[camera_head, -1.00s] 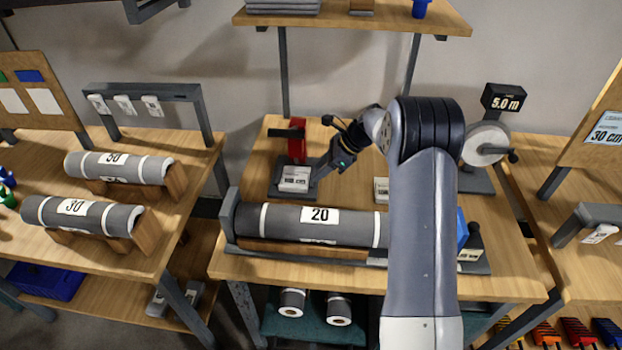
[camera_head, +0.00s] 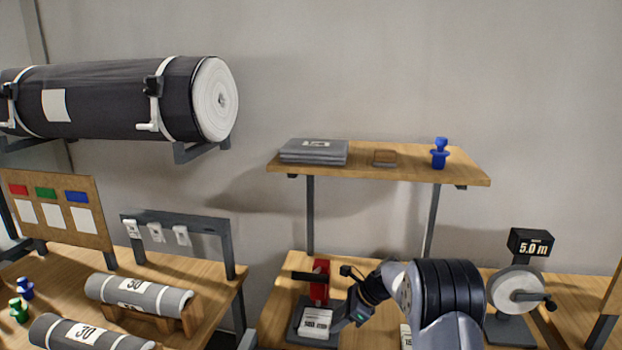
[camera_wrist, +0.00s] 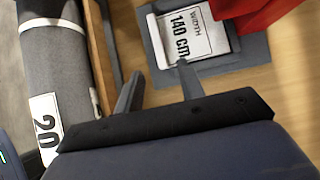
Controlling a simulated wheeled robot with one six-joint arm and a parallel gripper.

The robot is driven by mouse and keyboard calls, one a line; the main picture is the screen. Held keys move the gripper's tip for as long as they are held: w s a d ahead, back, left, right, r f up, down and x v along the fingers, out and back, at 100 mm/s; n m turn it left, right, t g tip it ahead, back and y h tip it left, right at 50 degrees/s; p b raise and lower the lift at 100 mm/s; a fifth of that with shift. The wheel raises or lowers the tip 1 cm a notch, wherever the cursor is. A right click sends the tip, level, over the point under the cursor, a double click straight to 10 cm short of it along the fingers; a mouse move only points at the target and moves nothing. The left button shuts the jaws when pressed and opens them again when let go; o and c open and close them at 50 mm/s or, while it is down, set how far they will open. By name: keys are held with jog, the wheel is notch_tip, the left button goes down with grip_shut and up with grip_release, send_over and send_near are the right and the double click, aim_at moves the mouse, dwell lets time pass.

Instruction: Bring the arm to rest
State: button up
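My gripper (camera_head: 345,322) is at the lower middle of the head view, beside the dark stand with the red block. In the wrist view its two grey fingers (camera_wrist: 157,80) are spread apart with nothing between them. One fingertip shows over the edge of the dark frame around a white card (camera_wrist: 183,30) reading "140 cm"; whether it touches cannot be told. The card also shows on the stand in the head view (camera_head: 317,323). My arm reaches up from the bottom edge and bends at a black joint.
A grey roll marked 20 (camera_wrist: 62,75) lies left of the fingers. A red block (camera_head: 319,281) rises behind the card. A shelf (camera_head: 385,169) is above the bench. The "5.0 m" wheel stand (camera_head: 517,290) is right of my arm. A large dark roll (camera_head: 110,98) hangs upper left.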

aim_at(320, 334)
jog(key=x, duration=0.5)
jog(key=shift+a+f+p, duration=0.25)
jog(key=shift+a+p, duration=0.05)
jog(key=shift+p, duration=0.05)
jog(key=shift+s+f, duration=0.1)
jog(key=shift+s, duration=0.2)
